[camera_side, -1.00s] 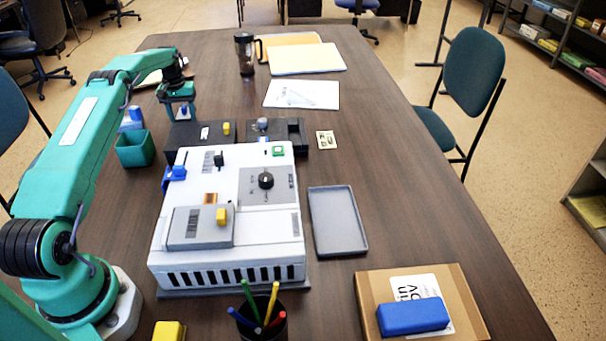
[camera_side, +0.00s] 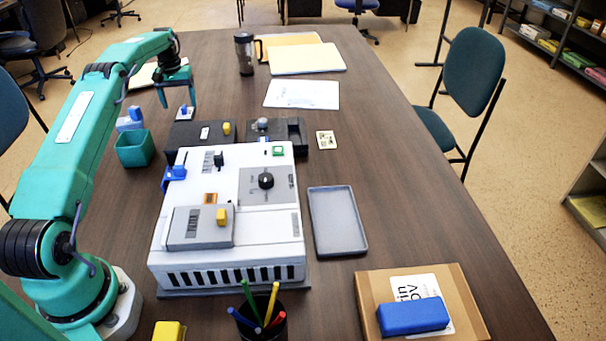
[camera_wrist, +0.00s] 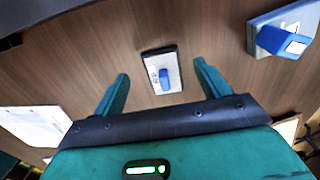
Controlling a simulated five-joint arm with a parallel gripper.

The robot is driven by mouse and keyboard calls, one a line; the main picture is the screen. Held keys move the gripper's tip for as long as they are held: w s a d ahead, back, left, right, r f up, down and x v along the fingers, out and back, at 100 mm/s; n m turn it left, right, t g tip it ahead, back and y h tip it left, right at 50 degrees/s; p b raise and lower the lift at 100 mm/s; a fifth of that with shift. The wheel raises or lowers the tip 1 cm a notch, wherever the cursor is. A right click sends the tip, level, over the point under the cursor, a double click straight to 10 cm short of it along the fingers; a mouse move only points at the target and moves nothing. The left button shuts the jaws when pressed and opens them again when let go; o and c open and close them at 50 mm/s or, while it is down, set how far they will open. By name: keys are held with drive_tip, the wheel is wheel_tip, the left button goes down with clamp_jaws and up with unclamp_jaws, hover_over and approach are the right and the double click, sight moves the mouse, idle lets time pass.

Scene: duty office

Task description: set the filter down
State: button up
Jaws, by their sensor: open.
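The filter, as I take it, is a small flat piece (camera_side: 185,116) with a pale face and a blue tab. It lies flat on the table behind the dark tray, with nothing touching it. In the wrist view the filter (camera_wrist: 154,82) shows between my fingers, below them. My gripper (camera_side: 178,103) is open and empty, raised a little above the filter. Its two fingers also show spread wide in the wrist view (camera_wrist: 161,72).
A green bin (camera_side: 135,150) and a larger blue-tabbed piece (camera_side: 130,121) stand to the left. A dark tray (camera_side: 295,135) and a white machine (camera_side: 225,262) stand nearer. White paper (camera_side: 301,94) lies to the right.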

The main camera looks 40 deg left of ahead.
sight(183, 119)
wheel_tip(183, 119, up, 7)
idle(0.4)
idle(0.6)
drive_tip(key=w+d+r+m+t, duration=0.1)
drive_tip(key=w+d+r+m, duration=0.1)
drive_tip(key=d+r, duration=0.95)
drive_tip(key=s+d+r+m+t+y, duration=0.1)
drive_tip(key=s+d+r, duration=0.25)
drive_tip(key=d, duration=0.35)
drive_tip(key=s+d+r+m+t, duration=0.1)
drive_tip(key=s+d+r, duration=0.1)
drive_tip(key=d+r, duration=0.35)
drive_tip(key=s+d+m+t, duration=0.1)
drive_tip(key=s+d+m, duration=0.2)
drive_tip(key=s+d, duration=0.9)
drive_tip(key=s+d+f+m, duration=0.1)
drive_tip(key=s+d+f, duration=0.2)
drive_tip(key=s, duration=0.3)
drive_tip(key=s+d+f+m+t+h, duration=0.1)
drive_tip(key=s+d+f, duration=0.2)
drive_tip(key=s+f, duration=0.2)
drive_tip(key=shift+s+d+f+t, duration=0.15)
drive_tip(key=shift+s+d+t, duration=0.2)
drive_tip(key=shift+s, duration=0.8)
